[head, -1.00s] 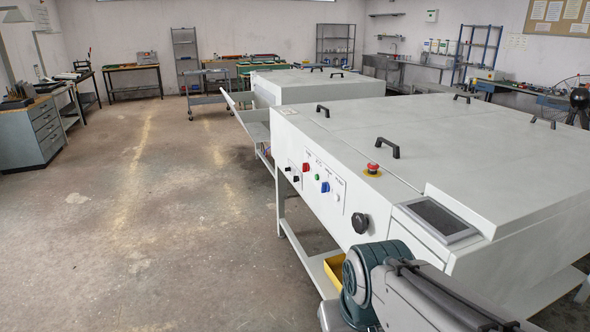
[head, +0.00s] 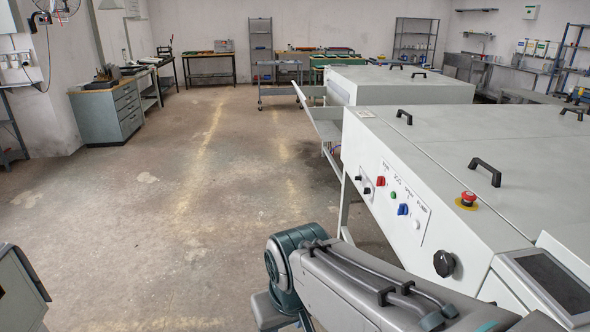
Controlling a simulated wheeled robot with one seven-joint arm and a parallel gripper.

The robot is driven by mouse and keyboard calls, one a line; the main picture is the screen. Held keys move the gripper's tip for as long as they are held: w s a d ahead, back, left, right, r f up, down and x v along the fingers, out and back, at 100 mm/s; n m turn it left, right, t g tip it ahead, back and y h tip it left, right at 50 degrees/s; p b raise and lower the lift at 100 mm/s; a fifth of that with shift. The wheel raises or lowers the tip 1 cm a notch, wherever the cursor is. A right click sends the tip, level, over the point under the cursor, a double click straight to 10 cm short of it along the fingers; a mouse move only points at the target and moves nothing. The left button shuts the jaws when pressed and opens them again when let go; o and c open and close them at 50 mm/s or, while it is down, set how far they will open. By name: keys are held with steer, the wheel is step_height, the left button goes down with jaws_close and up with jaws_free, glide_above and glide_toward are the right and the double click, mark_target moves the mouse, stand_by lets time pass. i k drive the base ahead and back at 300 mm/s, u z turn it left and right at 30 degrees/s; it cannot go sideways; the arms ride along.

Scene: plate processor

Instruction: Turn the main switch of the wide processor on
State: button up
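A large white processor (head: 470,215) stands at the right in the head view. Its front face has a big black rotary knob (head: 444,263) near its lower right end. Further left on that face is a panel with a red switch (head: 380,181), a small green button (head: 393,195), a blue switch (head: 402,209) and small black knobs. The labels are too small to read, so I cannot tell which one is the main switch. My arm (head: 350,288) crosses the lower middle, in front of the processor's lower part. My gripper is not in view.
A second white machine (head: 400,86) stands behind. A grey cabinet (head: 98,115) is at the left wall. The floor (head: 150,230) between is clear.

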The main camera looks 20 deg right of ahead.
mark_target(381, 179)
steer(key=i, duration=0.9)
steer(key=z, duration=1)
steer(key=i, duration=0.65)
steer(key=z, duration=0.75)
